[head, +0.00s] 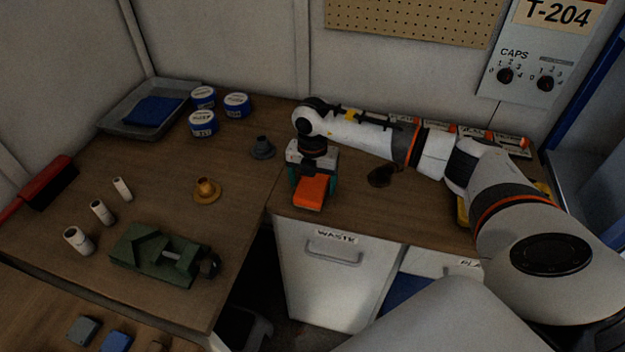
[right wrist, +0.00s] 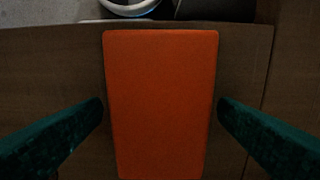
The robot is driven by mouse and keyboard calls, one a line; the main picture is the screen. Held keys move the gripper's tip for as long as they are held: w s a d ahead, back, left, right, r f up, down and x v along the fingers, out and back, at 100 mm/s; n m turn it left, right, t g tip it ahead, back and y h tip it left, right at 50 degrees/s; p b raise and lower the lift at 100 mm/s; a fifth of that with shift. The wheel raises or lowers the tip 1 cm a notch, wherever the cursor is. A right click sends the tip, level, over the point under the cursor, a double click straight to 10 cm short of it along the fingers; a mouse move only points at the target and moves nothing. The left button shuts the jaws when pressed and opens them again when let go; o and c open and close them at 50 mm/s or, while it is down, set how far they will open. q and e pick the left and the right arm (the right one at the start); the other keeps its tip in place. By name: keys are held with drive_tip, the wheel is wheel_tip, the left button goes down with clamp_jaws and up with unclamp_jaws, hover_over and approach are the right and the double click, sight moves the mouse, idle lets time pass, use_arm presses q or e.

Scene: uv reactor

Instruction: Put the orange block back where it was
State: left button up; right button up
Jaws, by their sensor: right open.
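The orange block (head: 311,192) lies on the wooden worktop, close to its front edge above the drawer marked WASTE. My right gripper (head: 313,183) is over the block, pointing down. In the right wrist view the block (right wrist: 161,150) is long and flat between the two green fingers of the gripper (right wrist: 161,108). The fingers are open, one on each side, with a small gap to the block. A grey block (head: 84,331), a blue block (head: 116,342) and a tan block (head: 155,346) sit in a row at the lower left. My left gripper is not in view.
A green vise (head: 150,255), white cylinders (head: 77,240) and a yellow flanged part (head: 206,190) stand on the left bench. A grey flanged part (head: 262,148) is left of my right gripper. A dark gap separates the left bench from the WASTE drawer (head: 335,275).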

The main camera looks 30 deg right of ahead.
sight(312, 184)
drive_tip(key=shift+r, duration=0.5)
wheel_tip(312, 184, up, 11)
drive_tip(key=b, duration=0.2)
drive_tip(key=shift+r+b, duration=0.2)
drive_tip(key=shift+b, duration=0.2)
